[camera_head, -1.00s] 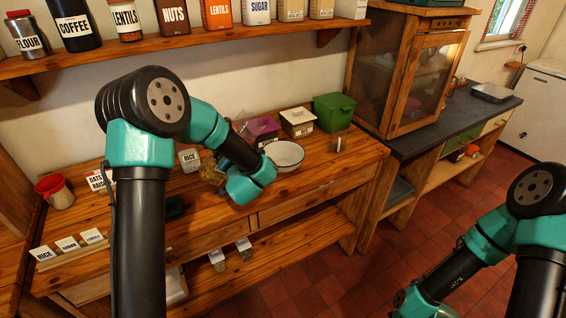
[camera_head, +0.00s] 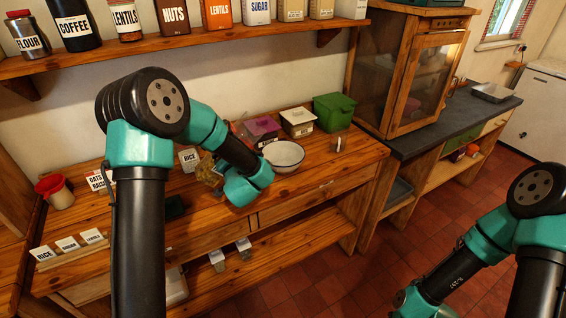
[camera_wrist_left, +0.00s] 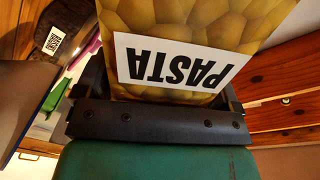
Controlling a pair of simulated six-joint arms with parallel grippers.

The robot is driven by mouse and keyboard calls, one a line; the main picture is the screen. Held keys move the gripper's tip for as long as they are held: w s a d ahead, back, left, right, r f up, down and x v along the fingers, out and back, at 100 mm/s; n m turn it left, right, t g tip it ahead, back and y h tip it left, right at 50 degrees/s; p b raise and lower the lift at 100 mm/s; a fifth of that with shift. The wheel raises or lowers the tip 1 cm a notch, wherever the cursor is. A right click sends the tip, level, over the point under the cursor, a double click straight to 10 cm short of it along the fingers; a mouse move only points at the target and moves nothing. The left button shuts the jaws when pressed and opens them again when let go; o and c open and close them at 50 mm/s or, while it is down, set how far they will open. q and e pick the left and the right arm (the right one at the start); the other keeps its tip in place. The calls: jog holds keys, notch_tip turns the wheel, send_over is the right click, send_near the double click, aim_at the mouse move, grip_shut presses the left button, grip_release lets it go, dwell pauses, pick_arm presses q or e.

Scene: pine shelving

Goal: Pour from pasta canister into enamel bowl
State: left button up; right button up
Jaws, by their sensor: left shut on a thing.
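The enamel bowl (camera_head: 283,156) is white with a dark rim and stands on the wooden counter, with no contents that I can make out. The pasta canister (camera_head: 208,171) shows in the head view as a small yellowish patch, mostly hidden behind my left wrist, to the left of the bowl. In the left wrist view the pasta canister (camera_wrist_left: 200,25) fills the top, with golden contents and a white PASTA label. My left gripper (camera_wrist_left: 165,95) is shut on it. Its tilt is hard to tell. My right gripper is out of view.
Behind the bowl stand a purple container (camera_head: 262,130), a white-lidded box (camera_head: 297,122) and a green bin (camera_head: 333,111). A rice box (camera_head: 189,159) is near the canister. A shelf (camera_head: 200,46) of labelled canisters runs above.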

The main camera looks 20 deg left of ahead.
pick_arm(q)
jog(key=shift+s+a+f+m, duration=0.1)
jog(key=shift+f+m, duration=0.05)
jog(key=shift+m, duration=0.15)
jog(key=shift+a+f+m, duration=0.1)
jog(key=shift+f+m, duration=0.05)
jog(key=shift+m, duration=0.15)
jog(key=shift+f, duration=0.1)
dwell(0.4)
jog(key=shift+f+m, duration=0.2)
jog(key=shift+m, duration=0.2)
jog(key=shift+f, duration=0.1)
jog(key=shift+f+m, duration=0.2)
jog(key=shift+m, duration=0.2)
jog(key=shift+f, duration=0.1)
jog(key=shift+f+m, duration=0.2)
jog(key=shift+m, duration=0.2)
